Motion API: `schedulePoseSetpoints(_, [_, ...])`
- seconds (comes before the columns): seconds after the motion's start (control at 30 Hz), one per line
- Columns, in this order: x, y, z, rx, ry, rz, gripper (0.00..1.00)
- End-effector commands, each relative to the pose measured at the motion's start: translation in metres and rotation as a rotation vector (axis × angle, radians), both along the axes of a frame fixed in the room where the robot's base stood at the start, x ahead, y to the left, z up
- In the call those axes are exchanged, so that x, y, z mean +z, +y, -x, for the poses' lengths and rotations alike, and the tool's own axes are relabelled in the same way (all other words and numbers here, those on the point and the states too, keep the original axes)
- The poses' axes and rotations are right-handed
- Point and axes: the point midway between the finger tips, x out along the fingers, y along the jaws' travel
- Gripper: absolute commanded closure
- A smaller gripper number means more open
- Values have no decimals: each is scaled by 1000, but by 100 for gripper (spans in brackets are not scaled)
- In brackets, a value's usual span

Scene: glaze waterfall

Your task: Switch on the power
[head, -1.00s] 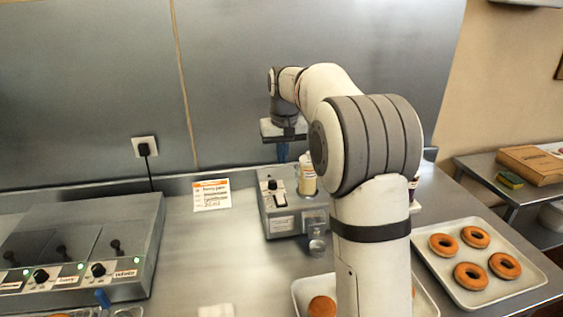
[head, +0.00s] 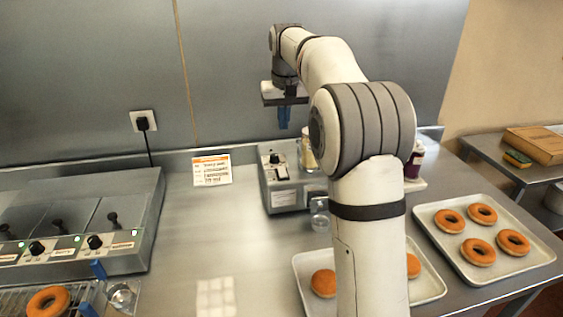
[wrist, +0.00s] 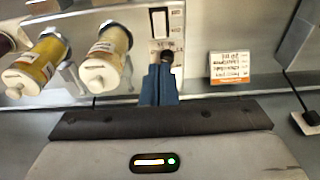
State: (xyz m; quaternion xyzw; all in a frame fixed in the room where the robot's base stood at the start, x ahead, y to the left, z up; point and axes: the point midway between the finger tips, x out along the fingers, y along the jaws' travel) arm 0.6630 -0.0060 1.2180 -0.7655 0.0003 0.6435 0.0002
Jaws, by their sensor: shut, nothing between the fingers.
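A grey metal control box (head: 283,198) stands on the counter against the back wall. Its sloped top carries a black knob (head: 275,158) and a rocker switch (head: 282,173). In the wrist view the rocker (wrist: 159,22) is pale in a dark surround, and the knob (wrist: 167,57) sits by the fingertips. Which way the rocker is set I cannot tell. My gripper (head: 284,126) is shut and empty, fingers pointing down, above the back of the box. Its blue fingers (wrist: 158,70) appear just beside the knob in the wrist view; contact is unclear.
Doughnut trays (head: 424,215) lie at right. A unit with levers (head: 140,258) stands at left. The counter between is mostly clear.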

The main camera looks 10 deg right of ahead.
Motion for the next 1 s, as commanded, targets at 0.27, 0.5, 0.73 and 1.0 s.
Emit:
schedulePoseSetpoints(0.27, [-14,0,-2,0,4,0,100])
schedulePoseSetpoints(0.5, [-61,0,-10,1,6,0,100])
schedulePoseSetpoints(0.73, [-106,0,-18,1,4,0,100])
schedulePoseSetpoints(1.0, [-135,1,-23,1,2,0,100])
